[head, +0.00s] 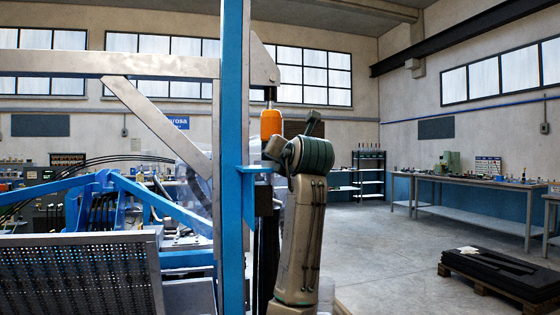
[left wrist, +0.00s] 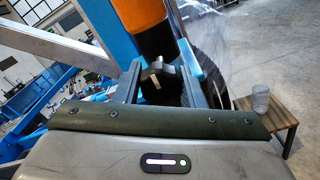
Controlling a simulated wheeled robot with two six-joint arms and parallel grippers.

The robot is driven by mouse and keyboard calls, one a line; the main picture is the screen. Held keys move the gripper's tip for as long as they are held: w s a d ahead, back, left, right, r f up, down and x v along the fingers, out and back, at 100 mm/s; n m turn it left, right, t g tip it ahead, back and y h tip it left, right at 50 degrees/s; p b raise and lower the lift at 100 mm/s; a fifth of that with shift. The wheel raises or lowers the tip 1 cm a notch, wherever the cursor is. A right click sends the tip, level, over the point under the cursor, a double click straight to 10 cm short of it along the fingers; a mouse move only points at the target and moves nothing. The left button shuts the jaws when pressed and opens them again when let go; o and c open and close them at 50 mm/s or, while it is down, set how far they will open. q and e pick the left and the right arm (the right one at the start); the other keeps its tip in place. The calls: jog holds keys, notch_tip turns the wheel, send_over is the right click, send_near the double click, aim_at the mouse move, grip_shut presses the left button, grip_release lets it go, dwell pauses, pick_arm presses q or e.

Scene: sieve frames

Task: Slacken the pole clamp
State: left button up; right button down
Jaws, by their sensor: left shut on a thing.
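A dark knob (left wrist: 158,78) with a pale mark, apparently the clamp's, sits between the two grey fingers of my left gripper (left wrist: 161,74) in the left wrist view. The gripper is shut on it. An orange cylinder (left wrist: 142,14) with a black lower part is just beyond the knob. In the head view the orange cylinder (head: 271,124) hangs beside the blue pole (head: 233,120), above a blue bracket (head: 258,169). My left gripper (head: 275,150) is right of the pole, below the cylinder; its fingertips and the knob are not clear there. My right gripper is not in view.
A pale beam (head: 110,63) with a diagonal brace (head: 155,125) and blue machinery (head: 130,190) stand left of the pole. A perforated panel (head: 80,275) is at lower left. A low pallet (head: 500,275) lies at right on open floor. A wooden stool (left wrist: 268,122) bears a clear cup (left wrist: 260,98).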

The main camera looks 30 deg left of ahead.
pick_arm(q)
jog(key=shift+f, duration=0.1)
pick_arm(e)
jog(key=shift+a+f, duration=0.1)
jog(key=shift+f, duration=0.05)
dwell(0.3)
pick_arm(q)
jog(key=o, duration=1)
jog(key=b+v, duration=0.1)
jog(key=v, duration=1)
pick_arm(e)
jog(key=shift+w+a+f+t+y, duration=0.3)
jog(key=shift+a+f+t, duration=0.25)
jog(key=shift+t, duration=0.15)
pick_arm(q)
jog(key=shift+a, duration=0.1)
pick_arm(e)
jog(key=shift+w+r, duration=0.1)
